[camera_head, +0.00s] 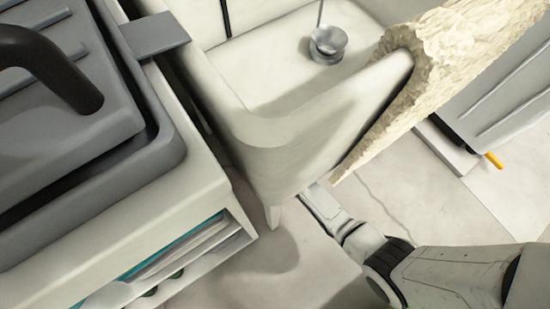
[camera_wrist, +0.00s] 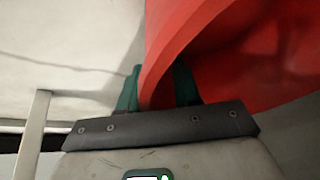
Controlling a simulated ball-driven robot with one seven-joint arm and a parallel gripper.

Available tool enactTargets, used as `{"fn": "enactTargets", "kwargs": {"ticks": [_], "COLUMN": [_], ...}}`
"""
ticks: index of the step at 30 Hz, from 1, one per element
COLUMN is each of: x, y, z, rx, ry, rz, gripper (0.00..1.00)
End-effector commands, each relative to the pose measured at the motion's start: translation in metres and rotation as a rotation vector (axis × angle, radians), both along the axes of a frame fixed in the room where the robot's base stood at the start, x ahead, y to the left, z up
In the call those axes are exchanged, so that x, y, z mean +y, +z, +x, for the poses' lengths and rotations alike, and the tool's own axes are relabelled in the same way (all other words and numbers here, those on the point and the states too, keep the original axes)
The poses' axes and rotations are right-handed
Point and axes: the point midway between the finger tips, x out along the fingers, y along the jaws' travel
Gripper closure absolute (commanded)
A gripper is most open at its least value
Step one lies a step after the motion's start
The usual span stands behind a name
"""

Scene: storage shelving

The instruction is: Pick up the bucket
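The bucket, a red curved thing (camera_wrist: 260,75), fills the upper right of the wrist view, and its inside shows dark red. My gripper (camera_wrist: 157,88) has two green fingers set apart at its rim. The left finger is outside the red wall and the right finger is on the inner side, with the wall between them. A gap seems to show between the wall and the right finger, so the fingers look open around the rim. In the head view the bucket is not seen, and my gripper is hidden behind the white seat.
In the head view a white seat (camera_head: 280,150) holds a small metal cup (camera_head: 327,45), with a rough cream piece (camera_head: 440,60) over its right side. A grey case (camera_head: 60,130) sits on a white cabinet (camera_head: 190,205) at left. Pale floor (camera_head: 420,195) shows beside my arm.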

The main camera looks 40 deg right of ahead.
Motion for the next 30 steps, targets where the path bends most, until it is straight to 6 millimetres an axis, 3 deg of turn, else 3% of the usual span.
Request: {"fn": "enactTargets", "kwargs": {"ticks": [8,18,30], "x": [0.0005,0.0006,0.0006], "y": [-0.0021,-0.0022,-0.0023], "z": [-0.0004,-0.0003,-0.0004], "rx": [0.000,0.001,0.001], "ry": [-0.001,0.000,0.000], "rz": [0.000,-0.001,-0.001], "gripper": [0.67,1.00,1.00]}}
